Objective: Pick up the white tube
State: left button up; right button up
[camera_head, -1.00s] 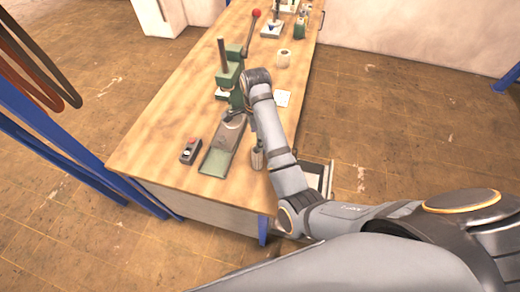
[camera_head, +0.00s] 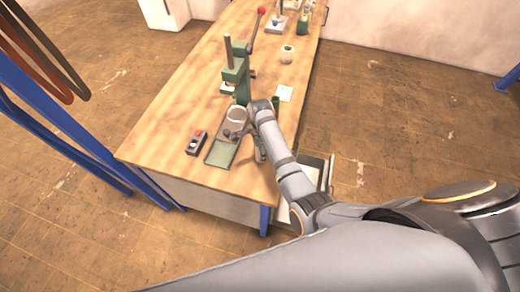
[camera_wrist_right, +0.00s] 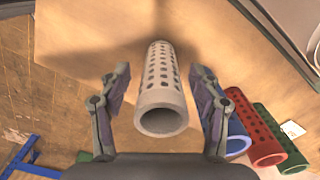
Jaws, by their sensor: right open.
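The white tube (camera_wrist_right: 162,92), pierced with rows of holes, is in the middle of the right wrist view, its open round end facing the camera. My right gripper (camera_wrist_right: 161,78) is open, with one finger on each side of the tube and visible gaps between. In the head view my right arm reaches over the table's right side. Its wrist hides much of what lies below, and I cannot make out the white tube there for certain. My left gripper is not in view.
Blue (camera_wrist_right: 236,136), red (camera_wrist_right: 258,137) and green (camera_wrist_right: 284,138) perforated tubes lie right of the white one, the blue one close to a finger. A green press (camera_head: 238,75) and control box (camera_head: 197,143) stand on the wooden table (camera_head: 180,105). The table's left side is mostly clear.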

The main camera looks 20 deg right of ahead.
jog(key=shift+w+f, duration=0.1)
jog(key=shift+c, duration=0.8)
jog(key=c, duration=1)
